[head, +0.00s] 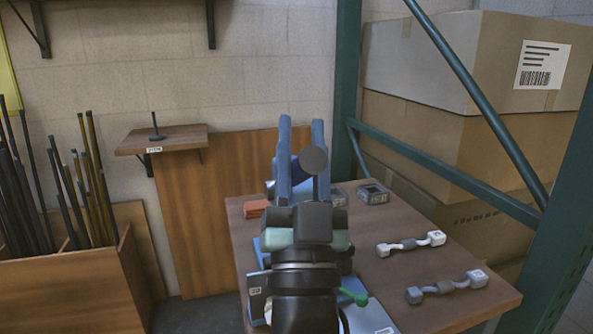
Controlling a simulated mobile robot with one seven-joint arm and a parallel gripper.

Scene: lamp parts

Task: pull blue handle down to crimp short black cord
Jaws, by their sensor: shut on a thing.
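A blue crimping tool with two tall upright bars (284,160) stands toward the far side of the brown table. My gripper (312,222) is in front of the tool, seen from behind over my dark wrist. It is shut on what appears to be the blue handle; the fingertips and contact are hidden. I cannot make out the short black cord behind my arm.
A white cord piece (410,244) and a grey one (447,287) lie on the table's right side. A grey box (372,194) and an orange block (256,208) sit toward the back. A green rack post (346,90) and cartons (470,60) stand beyond.

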